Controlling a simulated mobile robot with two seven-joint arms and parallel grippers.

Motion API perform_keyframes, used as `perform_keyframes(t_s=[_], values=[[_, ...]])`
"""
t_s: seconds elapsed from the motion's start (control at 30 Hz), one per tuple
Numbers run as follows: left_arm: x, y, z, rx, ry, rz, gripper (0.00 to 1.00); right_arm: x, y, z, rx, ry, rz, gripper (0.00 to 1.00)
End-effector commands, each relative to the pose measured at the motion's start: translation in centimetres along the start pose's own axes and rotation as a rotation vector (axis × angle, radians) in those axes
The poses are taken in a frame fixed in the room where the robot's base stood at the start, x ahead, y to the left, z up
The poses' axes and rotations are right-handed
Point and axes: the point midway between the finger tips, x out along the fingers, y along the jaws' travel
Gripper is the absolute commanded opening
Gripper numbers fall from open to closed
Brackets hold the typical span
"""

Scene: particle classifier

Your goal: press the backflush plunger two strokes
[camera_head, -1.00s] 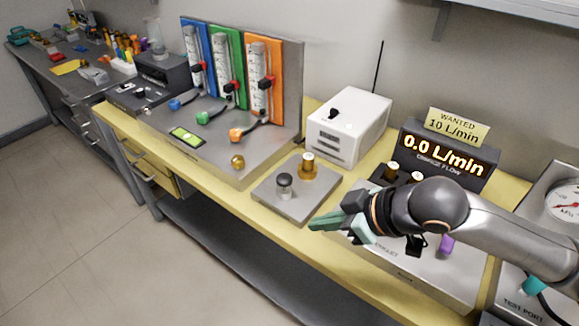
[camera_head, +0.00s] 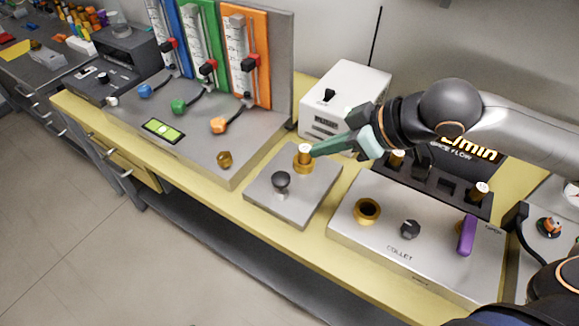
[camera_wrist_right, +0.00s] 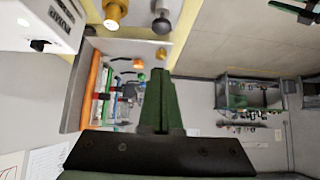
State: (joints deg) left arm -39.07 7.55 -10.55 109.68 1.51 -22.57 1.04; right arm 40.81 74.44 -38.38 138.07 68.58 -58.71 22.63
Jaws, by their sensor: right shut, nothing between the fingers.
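A grey base plate (camera_head: 318,188) on the yellow bench carries two upright parts. One is a dark round knob (camera_head: 281,180) on a short stem. The other is a brass fitting (camera_head: 304,166) with a white top. I cannot tell by label which is the plunger. My right gripper (camera_head: 316,150), with green fingers, is shut and empty. In the head view its tips overlap the white top's right side; contact cannot be told. My left gripper is not in view.
A panel with blue, green and orange flow tubes (camera_head: 210,60) stands left. A white box (camera_head: 345,95) is behind the plate. A collet box (camera_head: 400,235) with a purple lever (camera_head: 467,235) stands right. A flow display (camera_head: 470,145) is partly hidden by my arm.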

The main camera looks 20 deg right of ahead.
Motion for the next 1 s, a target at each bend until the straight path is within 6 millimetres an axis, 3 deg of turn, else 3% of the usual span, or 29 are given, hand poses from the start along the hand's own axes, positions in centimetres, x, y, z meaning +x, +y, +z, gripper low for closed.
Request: perform_keyframes(t_s=[0.27,0.67,0.7,1.0], values=[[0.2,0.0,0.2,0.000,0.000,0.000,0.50,2.3,-0.1,0.0,0.001,0.000,-0.004,0.00],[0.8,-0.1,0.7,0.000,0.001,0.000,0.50,10.5,-0.2,0.1,0.001,-0.001,-0.004,0.00],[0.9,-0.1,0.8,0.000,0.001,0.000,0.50,10.9,0.0,0.9,0.002,-0.005,0.000,0.00],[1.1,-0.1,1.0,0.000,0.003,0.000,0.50,12.8,0.0,2.8,-0.001,-0.001,0.000,0.00]])
